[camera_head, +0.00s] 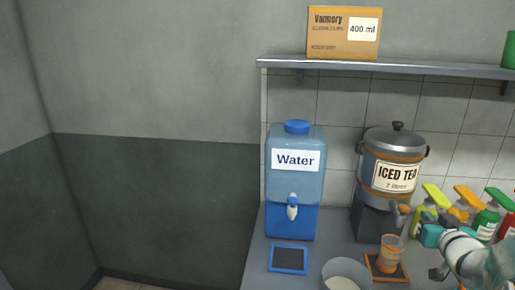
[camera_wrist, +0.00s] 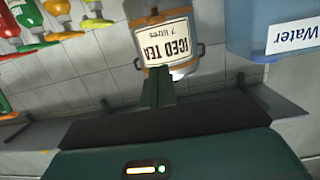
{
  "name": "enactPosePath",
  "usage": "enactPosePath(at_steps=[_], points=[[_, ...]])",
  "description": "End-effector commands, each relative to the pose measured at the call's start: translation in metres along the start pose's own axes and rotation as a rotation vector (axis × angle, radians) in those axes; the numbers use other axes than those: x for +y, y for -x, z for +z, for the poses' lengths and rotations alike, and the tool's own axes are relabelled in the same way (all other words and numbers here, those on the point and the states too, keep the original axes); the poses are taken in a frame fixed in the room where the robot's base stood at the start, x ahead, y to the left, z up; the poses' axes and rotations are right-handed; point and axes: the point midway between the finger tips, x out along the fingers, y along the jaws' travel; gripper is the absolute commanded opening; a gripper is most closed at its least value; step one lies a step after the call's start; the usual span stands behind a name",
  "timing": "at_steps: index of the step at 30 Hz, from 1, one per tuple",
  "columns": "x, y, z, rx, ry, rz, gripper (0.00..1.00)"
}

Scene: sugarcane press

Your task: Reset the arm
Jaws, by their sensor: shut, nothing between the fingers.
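My arm enters the head view at the lower right. Its teal end, my gripper (camera_head: 432,235), is beside the iced tea dispenser (camera_head: 392,165) and a little right of the cup (camera_head: 391,249) under it. In the wrist view my gripper (camera_wrist: 158,88) points toward the iced tea label, which shows upside down. The fingers are shut together with nothing between them. The cup stands upright on an orange-edged tray (camera_head: 374,274) and looks partly filled with something orange-brown. My arm hides part of the counter.
A blue water dispenser (camera_head: 293,215) stands left of the iced tea, with a blue-edged tray (camera_head: 287,271) before it. A pale bowl (camera_head: 345,276) is at the front edge. Several pump bottles (camera_head: 487,219) stand at right. A shelf (camera_head: 400,69) above holds a cardboard box (camera_head: 343,33).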

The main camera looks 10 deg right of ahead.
Motion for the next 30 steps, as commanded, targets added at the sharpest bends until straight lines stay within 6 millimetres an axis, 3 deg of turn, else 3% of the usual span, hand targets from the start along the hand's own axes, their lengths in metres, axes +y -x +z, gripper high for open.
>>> enactPosePath(at_steps=[5, 11, 17, 24, 27, 30], points=[[-0.044, 0.003, -0.018, -0.062, 0.063, 0.078, 0.0], [-0.113, 0.035, -0.021, -0.221, 0.108, 0.153, 0.0], [-0.187, 0.096, 0.004, -0.446, 0.123, 0.104, 0.0], [-0.27, 0.196, 0.051, -0.75, 0.17, -0.124, 0.0], [-0.289, 0.228, 0.063, -0.835, 0.192, -0.212, 0.0], [-0.296, 0.244, 0.07, -0.879, 0.205, -0.257, 0.0]])
